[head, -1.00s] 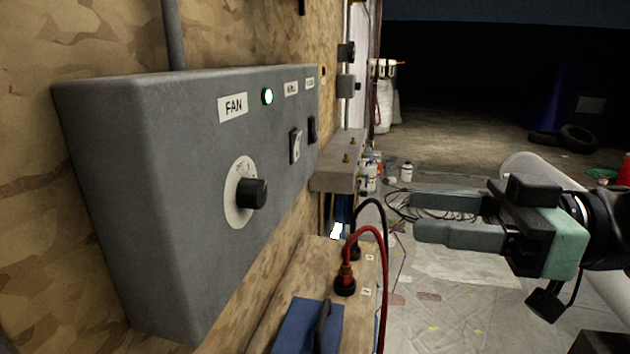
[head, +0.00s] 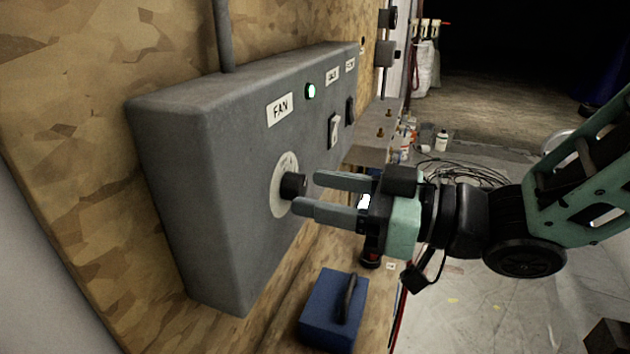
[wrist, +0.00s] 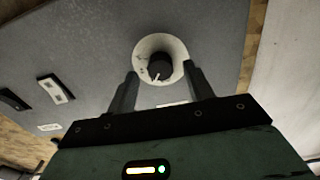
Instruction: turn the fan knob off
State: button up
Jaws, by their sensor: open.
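The fan knob (head: 293,186) is a black round knob on a pale dial plate (head: 279,196), on the front of a grey control box (head: 200,190) fixed to a chipboard wall. A FAN label (head: 280,109) and a lit green lamp (head: 311,91) are above it. My gripper (head: 305,192) is open, its fingertips close in front of the knob. I cannot tell if a finger touches the knob.
Two switches (head: 334,131) are on the box right of the knob. A blue box with a handle (head: 333,310) and a red and black plug (head: 371,255) are below on a wooden ledge. A concrete-coloured block (head: 378,132) juts out farther along the wall.

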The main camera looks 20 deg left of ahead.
jog(key=shift+a, duration=0.8)
jog(key=c, duration=1)
